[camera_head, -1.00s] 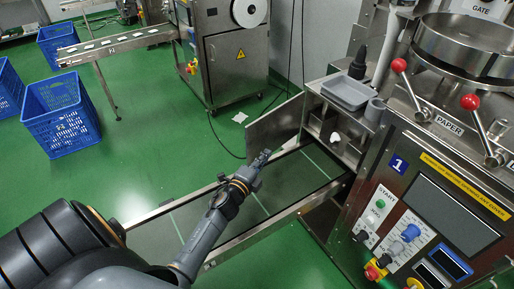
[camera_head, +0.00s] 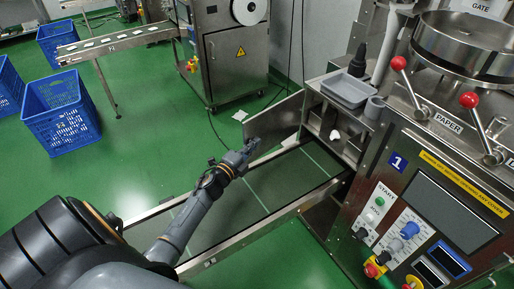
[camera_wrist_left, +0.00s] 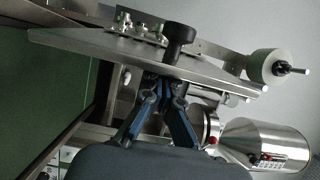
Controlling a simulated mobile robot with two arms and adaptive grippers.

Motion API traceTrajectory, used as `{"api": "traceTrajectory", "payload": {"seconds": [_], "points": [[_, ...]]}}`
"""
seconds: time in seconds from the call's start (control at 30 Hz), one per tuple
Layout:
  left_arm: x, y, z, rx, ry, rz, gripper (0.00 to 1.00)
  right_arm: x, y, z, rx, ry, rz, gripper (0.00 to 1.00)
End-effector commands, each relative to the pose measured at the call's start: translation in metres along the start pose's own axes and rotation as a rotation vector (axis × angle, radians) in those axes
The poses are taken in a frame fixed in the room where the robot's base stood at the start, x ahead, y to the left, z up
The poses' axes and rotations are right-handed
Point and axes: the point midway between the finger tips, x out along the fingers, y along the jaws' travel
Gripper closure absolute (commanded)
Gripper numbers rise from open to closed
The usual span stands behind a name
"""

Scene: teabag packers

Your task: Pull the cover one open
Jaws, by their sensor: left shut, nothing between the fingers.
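The cover is a flat metal door panel (camera_head: 275,123) on the left side of machine 1. It stands swung out from the opening over the conveyor. In the left wrist view a metal plate (camera_wrist_left: 105,46) with a black knob (camera_wrist_left: 180,38) crosses above the fingers; it looks like the cover. My left gripper (camera_head: 249,147) is shut and empty, at the lower outer edge of the cover. In the left wrist view its fingers (camera_wrist_left: 163,88) are together just below the plate. I cannot tell whether they touch it. My right gripper is not in view.
The conveyor (camera_head: 232,199) runs below the cover and my left arm crosses it. Machine 1's control panel (camera_head: 440,205) stands at the right. A grey tray (camera_head: 347,90) sits above the opening. Blue crates (camera_head: 62,112) stand at the left. Green floor is free between.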

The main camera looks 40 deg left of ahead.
Motion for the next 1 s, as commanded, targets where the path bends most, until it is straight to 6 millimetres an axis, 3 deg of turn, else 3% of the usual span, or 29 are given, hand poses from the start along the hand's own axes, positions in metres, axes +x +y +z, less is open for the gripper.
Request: {"api": "traceTrajectory", "payload": {"seconds": [0.53,1.0], "points": [[0.024,0.005,0.081,0.001,0.204,0.004,1.0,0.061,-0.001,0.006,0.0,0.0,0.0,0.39],[0.027,0.0,0.09,-0.001,0.202,0.005,1.0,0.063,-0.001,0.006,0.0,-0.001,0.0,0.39]]}}
